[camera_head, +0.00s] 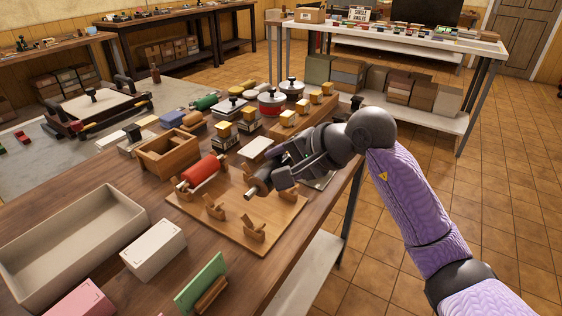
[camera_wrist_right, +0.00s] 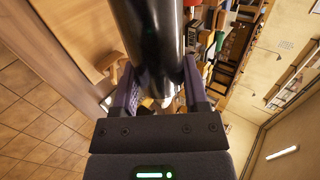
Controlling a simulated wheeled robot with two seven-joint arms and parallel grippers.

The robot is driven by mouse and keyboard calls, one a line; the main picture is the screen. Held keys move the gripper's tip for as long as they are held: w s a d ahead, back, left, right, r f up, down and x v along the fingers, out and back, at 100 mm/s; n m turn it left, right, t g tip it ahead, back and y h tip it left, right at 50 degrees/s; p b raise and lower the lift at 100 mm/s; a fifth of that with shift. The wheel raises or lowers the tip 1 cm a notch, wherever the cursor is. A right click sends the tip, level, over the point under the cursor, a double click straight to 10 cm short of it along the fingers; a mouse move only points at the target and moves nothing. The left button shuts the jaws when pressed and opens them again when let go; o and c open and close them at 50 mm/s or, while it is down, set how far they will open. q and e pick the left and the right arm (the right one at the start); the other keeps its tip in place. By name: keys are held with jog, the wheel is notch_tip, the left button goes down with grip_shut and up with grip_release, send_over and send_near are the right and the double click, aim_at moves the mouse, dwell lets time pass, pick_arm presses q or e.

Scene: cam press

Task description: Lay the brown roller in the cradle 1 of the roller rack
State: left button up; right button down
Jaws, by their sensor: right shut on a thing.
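The roller rack (camera_head: 225,228) is a light wooden board with small upright cradles on the near table. A red roller (camera_head: 201,172) lies across its back left part. Front wooden cradles (camera_head: 213,208) and (camera_head: 253,230) stand empty; I cannot read any cradle numbers. My right gripper (camera_head: 271,178) is shut on the brown roller (camera_head: 258,183), holding it above the rack's right part, with a pale pin at its near end. In the right wrist view the roller (camera_wrist_right: 148,45) looks nearly black between the fingers (camera_wrist_right: 160,90). My left gripper is not in view.
A wooden box (camera_head: 167,155) stands behind the rack. A beige tray (camera_head: 72,238), a white block (camera_head: 153,248) and a green plate on a wooden stand (camera_head: 201,282) are left and in front. Several stamps and pots crowd the table behind.

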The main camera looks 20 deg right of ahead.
notch_tip(320, 180, down, 6)
jog(key=b, duration=0.4)
jog(key=shift+f+b, duration=0.35)
jog(key=shift+f, duration=0.1)
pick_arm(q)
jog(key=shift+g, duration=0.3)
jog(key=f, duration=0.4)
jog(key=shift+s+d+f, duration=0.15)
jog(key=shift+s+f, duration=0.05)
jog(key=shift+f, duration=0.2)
pick_arm(e)
jog(key=shift+r, duration=0.1)
jog(key=shift+c, duration=0.5)
grip_release()
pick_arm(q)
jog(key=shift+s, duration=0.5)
pick_arm(e)
jog(key=shift+o, duration=0.4)
